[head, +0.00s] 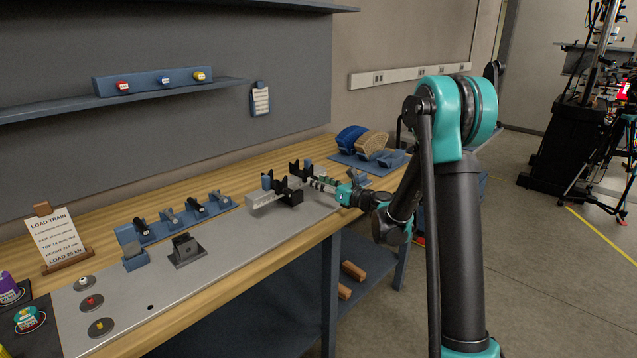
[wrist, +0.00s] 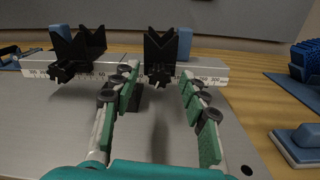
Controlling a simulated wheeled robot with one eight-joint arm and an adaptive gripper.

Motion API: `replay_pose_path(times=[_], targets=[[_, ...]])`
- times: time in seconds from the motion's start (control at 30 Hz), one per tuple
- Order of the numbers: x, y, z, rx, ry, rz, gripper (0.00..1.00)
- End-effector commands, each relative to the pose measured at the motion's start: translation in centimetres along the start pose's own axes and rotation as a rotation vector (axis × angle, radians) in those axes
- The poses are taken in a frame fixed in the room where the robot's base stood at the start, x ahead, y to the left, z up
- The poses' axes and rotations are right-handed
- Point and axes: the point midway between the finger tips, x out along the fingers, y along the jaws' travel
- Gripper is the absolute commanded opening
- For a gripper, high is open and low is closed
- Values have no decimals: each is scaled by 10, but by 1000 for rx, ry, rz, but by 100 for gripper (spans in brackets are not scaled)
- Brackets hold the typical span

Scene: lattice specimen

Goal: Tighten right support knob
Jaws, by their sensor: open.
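In the wrist view a pale rail (wrist: 113,72) with a printed scale carries two black V-shaped supports. The right support (wrist: 166,48) has a small dark knob (wrist: 160,75) low on its front. The left support (wrist: 78,44) has a similar knob (wrist: 61,75). My gripper (wrist: 159,80) is open, its green-padded fingers on either side of the right support's knob, with visible gaps. I cannot tell how far short of the knob the fingertips are. In the head view my gripper (head: 318,184) is at the supports (head: 289,190), which partly overlap there.
The rail stands on a grey plate (head: 215,262) on a wooden bench. A blue rack of clamps (head: 180,225) and a dark block (head: 186,250) lie left. Blue and tan curved parts (head: 352,140) stand behind right. In the wrist view a blue block (wrist: 300,143) is at right.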

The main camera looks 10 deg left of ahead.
Motion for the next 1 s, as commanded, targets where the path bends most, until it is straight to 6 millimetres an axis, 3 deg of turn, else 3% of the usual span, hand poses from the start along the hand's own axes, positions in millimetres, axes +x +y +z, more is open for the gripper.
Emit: replay_pose_path(times=[0.5,0.7,1.0], targets=[[-95,-1,0,0,-1,-5,44],[-112,-1,0,0,0,-3,44],[-113,0,0,0,0,-1,44]])
